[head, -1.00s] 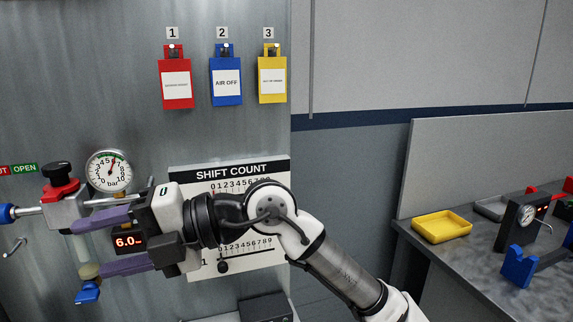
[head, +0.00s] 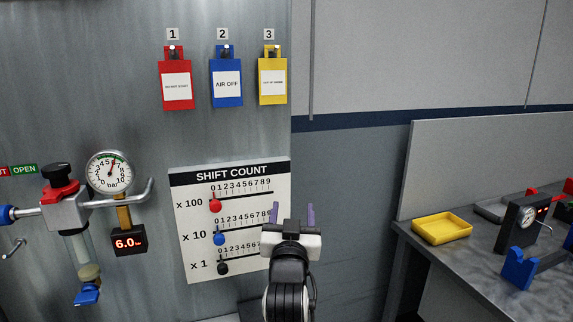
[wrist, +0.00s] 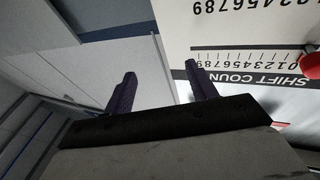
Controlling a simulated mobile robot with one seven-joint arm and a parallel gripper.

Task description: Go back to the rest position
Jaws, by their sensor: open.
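My gripper (head: 292,214) is raised in front of the wall in the head view, at the lower right edge of the shift count board (head: 187,245). Its two purple fingers point up, stand apart and hold nothing. In the wrist view my gripper (wrist: 160,88) also shows open and empty, with the board (wrist: 290,50) behind it at the upper right. My gripper and arm hide the right end of the board's lower row.
On the left wall are a pressure gauge (head: 109,172), a red-collared valve (head: 62,192) and a digital display (head: 129,241). Red (head: 176,80), blue (head: 226,80) and yellow (head: 272,78) tags hang above. At right a bench (head: 470,262) carries a yellow tray (head: 441,228).

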